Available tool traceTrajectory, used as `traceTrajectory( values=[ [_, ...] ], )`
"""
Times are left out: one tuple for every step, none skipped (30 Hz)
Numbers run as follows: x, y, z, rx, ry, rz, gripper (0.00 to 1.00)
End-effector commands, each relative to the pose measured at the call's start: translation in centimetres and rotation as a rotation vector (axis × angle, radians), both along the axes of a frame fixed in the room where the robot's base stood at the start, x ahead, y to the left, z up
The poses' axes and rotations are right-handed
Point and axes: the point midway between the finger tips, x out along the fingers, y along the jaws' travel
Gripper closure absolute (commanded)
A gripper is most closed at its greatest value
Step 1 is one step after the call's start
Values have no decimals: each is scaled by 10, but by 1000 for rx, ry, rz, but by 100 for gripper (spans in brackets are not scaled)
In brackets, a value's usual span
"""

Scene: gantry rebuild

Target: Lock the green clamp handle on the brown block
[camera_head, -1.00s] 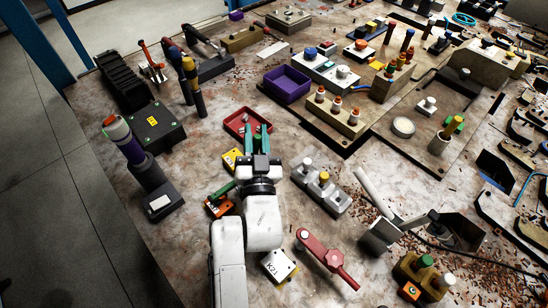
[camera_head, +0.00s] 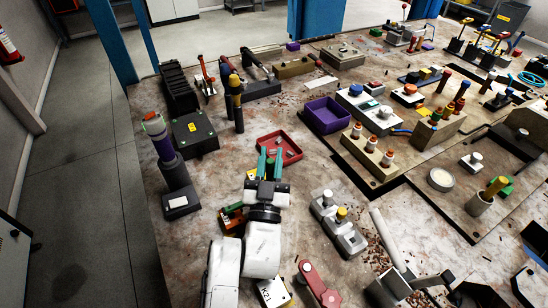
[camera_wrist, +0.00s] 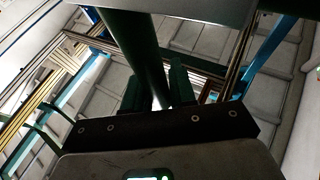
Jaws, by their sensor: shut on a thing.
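My gripper (camera_head: 271,158) points away from me in the head view, its two green fingers up in front of the red tray's near edge. In the wrist view the dark fingers (camera_wrist: 155,90) are closed around a dark green round bar, the clamp handle (camera_wrist: 128,38), which runs up to the top of the picture. A small orange-brown block (camera_head: 231,222) with a green part on it stands just left of my wrist. My arm hides part of it, so its join to the handle cannot be made out.
The red tray (camera_head: 297,152) lies just beyond my fingers. A grey block with knobs (camera_head: 352,243) is close on the right, and a red-handled lever (camera_head: 318,287) is nearer. A black box (camera_head: 195,140) and a purple-and-grey post (camera_head: 165,150) stand on the left.

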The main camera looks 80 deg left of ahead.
Motion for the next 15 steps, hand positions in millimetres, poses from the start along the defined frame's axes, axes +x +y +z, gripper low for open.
traceTrajectory(
  values=[
    [-1,0,-2,-5,1,2,100],
    [-1,0,-2,-5,2,2,100],
    [-1,0,-2,-5,2,2,100],
    [-1,0,-2,-5,2,2,100],
    [-1,0,-2,-5,2,2,73],
    [-1,0,-2,-4,2,2,69],
    [-1,0,-2,-4,2,2,66],
    [-1,0,-2,-4,2,2,63],
    [-1,0,-2,-3,1,2,59],
    [-1,0,-1,-3,1,2,56],
    [-1,0,-1,-3,2,1,54],
    [0,0,-1,-2,1,1,54],
    [0,0,-1,-2,1,1,54],
    [0,0,-1,-2,1,1,54],
    [0,0,-1,-2,1,1,54]
  ],
)
